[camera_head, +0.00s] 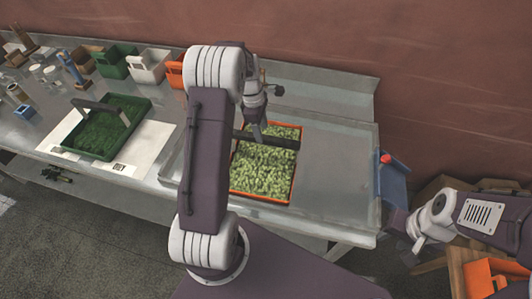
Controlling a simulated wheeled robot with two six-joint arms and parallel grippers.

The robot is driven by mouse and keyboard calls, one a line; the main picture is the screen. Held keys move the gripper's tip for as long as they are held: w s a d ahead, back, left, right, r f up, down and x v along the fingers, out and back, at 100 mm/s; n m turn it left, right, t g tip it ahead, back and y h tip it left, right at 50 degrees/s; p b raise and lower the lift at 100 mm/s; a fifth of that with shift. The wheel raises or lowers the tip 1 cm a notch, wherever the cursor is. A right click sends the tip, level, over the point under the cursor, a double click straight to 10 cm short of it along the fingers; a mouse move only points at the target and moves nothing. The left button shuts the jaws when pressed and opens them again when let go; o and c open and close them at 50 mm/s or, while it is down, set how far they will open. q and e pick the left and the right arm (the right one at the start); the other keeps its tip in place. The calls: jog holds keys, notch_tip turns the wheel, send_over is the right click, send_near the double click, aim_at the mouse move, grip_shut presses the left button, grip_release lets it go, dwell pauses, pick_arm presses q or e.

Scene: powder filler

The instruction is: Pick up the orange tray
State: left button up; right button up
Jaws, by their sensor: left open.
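The orange tray (263,199) lies on the metal bench right of centre, filled with light green leafy bits. A dark handle bar (281,142) spans it near its back. My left arm reaches over the tray's left side and hides part of it. My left gripper (257,127) is open, pointing down at the back half of the tray, close to the handle bar. Whether it touches the bar cannot be told. My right gripper (411,236) is at the lower right, off the bench edge and away from the tray; its fingers are too unclear to read.
A green tray (105,127) with a dark handle stands on a white labelled sheet (150,144) to the left. Bins and small tools line the bench's back left. A blue bin (393,183) with a red knob is at the bench's right end. The bench right of the tray is clear.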

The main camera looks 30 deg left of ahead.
aim_at(266, 138)
pick_arm(q)
jog(key=f, duration=0.1)
jog(key=d+f+p, duration=0.1)
jog(key=f, duration=0.1)
jog(key=shift+w+f, duration=0.1)
jog(key=shift+f, duration=0.1)
jog(key=shift+w+d+f, duration=0.1)
jog(key=shift+d+f, duration=0.05)
jog(key=shift+d, duration=0.1)
jog(key=shift+f, duration=0.15)
notch_tip(266, 138, down, 5)
jog(key=shift+w+r+p, duration=0.1)
jog(key=shift+p, duration=0.95)
jog(key=shift+d, duration=0.1)
jog(key=c, duration=0.4)
grip_shut()
pick_arm(e)
jog(key=r, duration=0.3)
jog(key=shift+d, duration=0.25)
